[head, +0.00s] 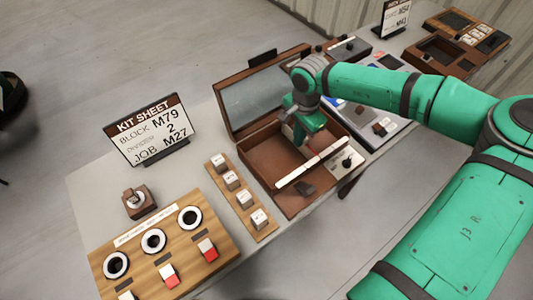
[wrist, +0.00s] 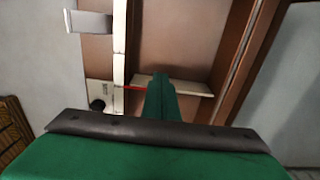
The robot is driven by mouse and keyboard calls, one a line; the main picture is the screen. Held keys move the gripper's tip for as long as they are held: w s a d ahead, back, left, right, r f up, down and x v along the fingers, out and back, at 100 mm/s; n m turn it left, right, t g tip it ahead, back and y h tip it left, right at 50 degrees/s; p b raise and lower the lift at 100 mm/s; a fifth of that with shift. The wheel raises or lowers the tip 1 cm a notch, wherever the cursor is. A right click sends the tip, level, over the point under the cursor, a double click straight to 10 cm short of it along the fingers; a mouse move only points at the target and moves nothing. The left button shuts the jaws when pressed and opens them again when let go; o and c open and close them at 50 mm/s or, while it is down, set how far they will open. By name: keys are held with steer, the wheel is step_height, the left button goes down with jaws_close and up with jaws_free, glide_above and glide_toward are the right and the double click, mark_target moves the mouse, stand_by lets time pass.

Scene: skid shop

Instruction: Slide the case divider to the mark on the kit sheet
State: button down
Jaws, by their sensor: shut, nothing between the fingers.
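The brown case (head: 262,158) lies open on the bench, its lid (head: 232,125) tilted up behind. A cream strip (head: 310,166) runs along its front edge; it also shows upright in the wrist view (wrist: 119,45). The pale divider (wrist: 198,87) stands across the case, with a red line at its strip end. In the head view I cannot make it out behind my gripper. My gripper (head: 302,140) is shut and empty, low over the case; its fingertips (wrist: 160,78) overlap the divider. I cannot tell if they touch. The kit sheet (head: 150,130) reads block M79, divider 2, job M27.
A wooden rack of several white blocks (head: 238,197) stands to the left. A board with rings and red-white switches (head: 165,245) is at front left. Trays (head: 455,45) lie at the far right.

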steer(key=shift+s+r, duration=0.1)
steer(key=shift+r, duration=2.45)
